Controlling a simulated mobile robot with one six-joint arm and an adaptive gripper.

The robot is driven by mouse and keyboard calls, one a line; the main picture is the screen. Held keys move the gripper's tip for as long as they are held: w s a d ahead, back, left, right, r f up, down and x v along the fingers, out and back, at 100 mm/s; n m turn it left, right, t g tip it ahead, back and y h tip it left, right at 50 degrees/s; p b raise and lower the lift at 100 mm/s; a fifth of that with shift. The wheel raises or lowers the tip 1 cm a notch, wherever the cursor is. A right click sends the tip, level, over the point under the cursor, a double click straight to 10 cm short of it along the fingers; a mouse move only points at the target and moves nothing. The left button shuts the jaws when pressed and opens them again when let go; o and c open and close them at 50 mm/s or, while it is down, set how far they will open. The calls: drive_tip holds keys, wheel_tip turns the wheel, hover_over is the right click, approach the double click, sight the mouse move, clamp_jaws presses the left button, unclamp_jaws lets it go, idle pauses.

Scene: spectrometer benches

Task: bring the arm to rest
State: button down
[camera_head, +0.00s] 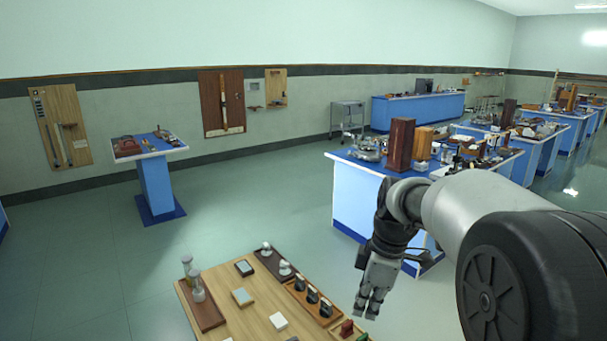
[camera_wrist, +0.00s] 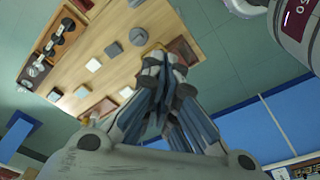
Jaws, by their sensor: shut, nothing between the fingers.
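My gripper (camera_head: 367,302) hangs fingers down at the right side of the wooden table (camera_head: 224,309) in the head view. Its fingers look close together and I see nothing held between them. In the wrist view the fingertips (camera_wrist: 165,58) of my gripper meet in front of the wooden table top (camera_wrist: 90,60). My arm (camera_head: 470,205) comes in from the right of the head view, bent down at the wrist.
On the table are a tray with dark-topped pieces (camera_head: 312,298), small blocks (camera_head: 242,296) and a white block (camera_head: 278,321). A blue bench (camera_head: 358,195) stands behind my gripper. A blue pedestal (camera_head: 156,184) stands at the left. Floor between is clear.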

drive_tip(key=s+r+m+t+h, duration=0.1)
drive_tip(key=s+r+m, duration=0.25)
drive_tip(key=s, duration=0.35)
drive_tip(key=s+r+m+t, duration=0.1)
drive_tip(key=s+r+m, duration=0.25)
drive_tip(key=s, duration=0.35)
drive_tip(key=s+d+f+m+t, duration=0.1)
drive_tip(key=s+f+m+t, duration=0.1)
drive_tip(key=s+m, duration=0.5)
drive_tip(key=s+f, duration=0.1)
drive_tip(key=s, duration=0.4)
drive_tip(key=shift+s+d+m+h, duration=0.15)
drive_tip(key=shift+s+m+h, duration=0.05)
drive_tip(key=shift+m+h, duration=0.2)
drive_tip(key=shift+f, duration=0.1)
